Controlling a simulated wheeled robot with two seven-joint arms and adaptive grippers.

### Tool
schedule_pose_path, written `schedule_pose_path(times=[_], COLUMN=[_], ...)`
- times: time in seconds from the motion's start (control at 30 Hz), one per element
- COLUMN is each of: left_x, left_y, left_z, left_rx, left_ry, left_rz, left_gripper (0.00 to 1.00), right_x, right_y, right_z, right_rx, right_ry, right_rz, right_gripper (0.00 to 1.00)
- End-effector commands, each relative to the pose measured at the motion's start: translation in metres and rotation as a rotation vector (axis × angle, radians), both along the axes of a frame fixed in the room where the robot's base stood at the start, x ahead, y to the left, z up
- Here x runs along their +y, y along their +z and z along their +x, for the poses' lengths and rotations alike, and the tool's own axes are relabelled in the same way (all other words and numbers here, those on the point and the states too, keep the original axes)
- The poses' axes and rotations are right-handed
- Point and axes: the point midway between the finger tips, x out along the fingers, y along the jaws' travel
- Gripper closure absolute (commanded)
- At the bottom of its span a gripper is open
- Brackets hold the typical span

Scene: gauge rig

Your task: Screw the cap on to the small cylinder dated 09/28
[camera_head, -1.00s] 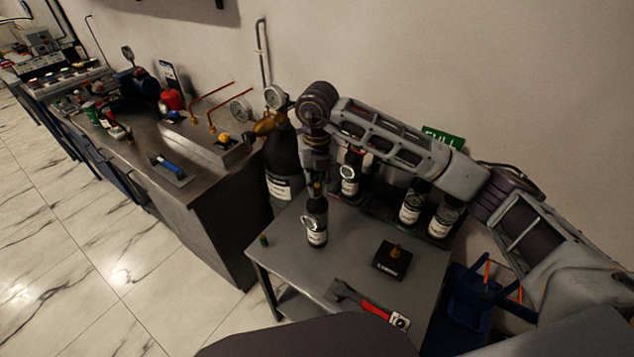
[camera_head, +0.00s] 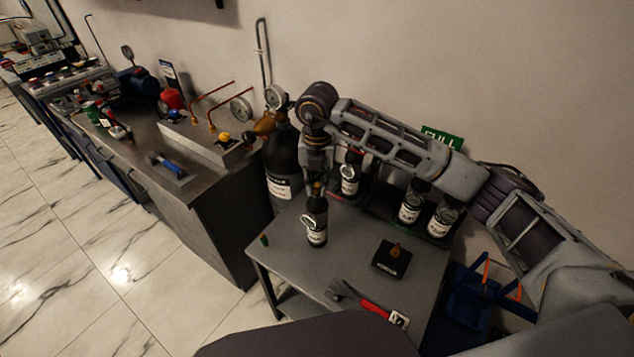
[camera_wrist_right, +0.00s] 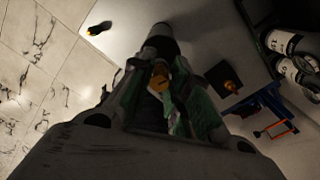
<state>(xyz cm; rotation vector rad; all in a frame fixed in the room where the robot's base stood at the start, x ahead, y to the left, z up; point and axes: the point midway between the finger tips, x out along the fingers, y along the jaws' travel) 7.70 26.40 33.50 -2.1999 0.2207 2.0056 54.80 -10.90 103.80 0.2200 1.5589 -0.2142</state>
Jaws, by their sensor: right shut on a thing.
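A small dark cylinder (camera_head: 317,236) with a white label and a round tag stands upright on the grey table. Its date is too small to read. My right gripper (camera_head: 316,188) points down over its top and is shut. In the right wrist view, the fingers (camera_wrist_right: 161,90) close around a brass piece (camera_wrist_right: 160,76) in line with the dark cylinder (camera_wrist_right: 163,40) beyond. I cannot tell whether this piece is the cap or the cylinder's valve. A small dark piece (camera_head: 264,239) with an orange end lies at the table's left corner. My left gripper is out of view.
A black block (camera_head: 391,262) with a brass piece on top and a red-handled tool (camera_head: 373,307) lie on the table (camera_head: 345,262). More labelled cylinders (camera_head: 411,207) stand behind, near a green sign (camera_head: 442,137). A large dark cylinder (camera_head: 283,165) stands between table and left bench (camera_head: 215,182).

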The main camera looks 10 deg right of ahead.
Motion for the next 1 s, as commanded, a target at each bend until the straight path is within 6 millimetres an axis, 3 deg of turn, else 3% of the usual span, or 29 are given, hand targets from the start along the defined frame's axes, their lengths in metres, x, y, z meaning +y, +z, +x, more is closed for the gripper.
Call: schedule_pose_path(times=[0.6, 0.87, 0.9, 1.0], left_x=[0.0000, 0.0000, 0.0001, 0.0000], left_y=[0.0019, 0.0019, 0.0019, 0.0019], left_z=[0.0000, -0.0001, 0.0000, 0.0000], left_rx=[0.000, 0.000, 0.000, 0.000], left_ry=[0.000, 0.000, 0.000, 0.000], left_rz=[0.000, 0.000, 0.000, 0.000], left_gripper=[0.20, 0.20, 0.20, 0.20], right_x=[0.0003, 0.0003, 0.0002, 0.0002], right_y=[-0.0021, -0.0020, -0.0020, -0.0015], right_z=[-0.0010, -0.0009, -0.0008, -0.0007], right_rx=[0.002, 0.001, 0.001, 0.001], right_ry=[-0.209, -0.224, -0.224, -0.224], right_rz=[0.001, 0.000, 0.000, 0.001], right_gripper=[0.98, 0.98, 0.79, 0.67])
